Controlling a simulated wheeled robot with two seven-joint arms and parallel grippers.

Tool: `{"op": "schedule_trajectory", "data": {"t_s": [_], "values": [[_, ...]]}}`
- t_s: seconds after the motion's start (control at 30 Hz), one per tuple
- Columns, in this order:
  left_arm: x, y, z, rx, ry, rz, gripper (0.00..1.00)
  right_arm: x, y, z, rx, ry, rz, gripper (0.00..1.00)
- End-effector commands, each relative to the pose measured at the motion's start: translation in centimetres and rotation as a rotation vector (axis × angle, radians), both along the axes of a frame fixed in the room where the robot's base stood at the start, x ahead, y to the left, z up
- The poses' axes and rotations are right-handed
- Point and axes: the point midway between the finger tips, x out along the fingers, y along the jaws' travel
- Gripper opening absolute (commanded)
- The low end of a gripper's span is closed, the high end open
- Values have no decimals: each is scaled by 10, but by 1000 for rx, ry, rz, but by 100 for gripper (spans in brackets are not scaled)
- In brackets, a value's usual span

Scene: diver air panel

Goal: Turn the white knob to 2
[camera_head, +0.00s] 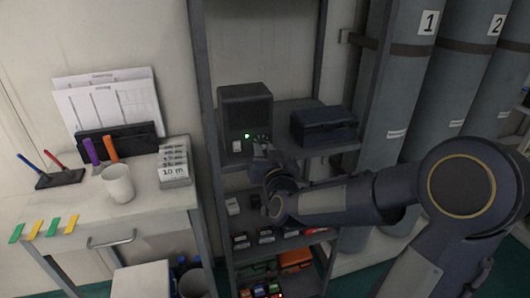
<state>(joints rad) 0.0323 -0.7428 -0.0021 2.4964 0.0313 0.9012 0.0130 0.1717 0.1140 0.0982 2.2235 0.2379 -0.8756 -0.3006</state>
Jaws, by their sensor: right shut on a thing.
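A dark box (245,112) stands on the upper shelf, with a lit green lamp (247,135) and a small white square piece (236,146) low on its front. My right gripper (262,142) reaches in from the right and is shut at the lower right of the box's front, on what appears to be the white knob. The fingers mostly hide the knob, so its pointer and the numbers around it cannot be read. My left gripper is not in view.
A dark blue case (324,126) sits close right of my gripper on the shelf. Lower shelves hold several small boxes. Tall grey cylinders (408,90) stand at right. A white cabinet with a mug (118,184) and a card stack (174,167) stands at left.

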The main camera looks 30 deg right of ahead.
Motion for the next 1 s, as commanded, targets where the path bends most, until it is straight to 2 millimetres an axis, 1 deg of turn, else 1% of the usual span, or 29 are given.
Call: {"op": "schedule_trajectory", "data": {"t_s": [0.27, 0.6, 1.0], "values": [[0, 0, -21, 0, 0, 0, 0, 0, 0, -3, 140, -38, 0, 0], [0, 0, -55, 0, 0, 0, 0, 0, 0, -3, 444, -111, 0, 0], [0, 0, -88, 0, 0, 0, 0, 0, 0, -2, 811, -198, 0, 0]]}}
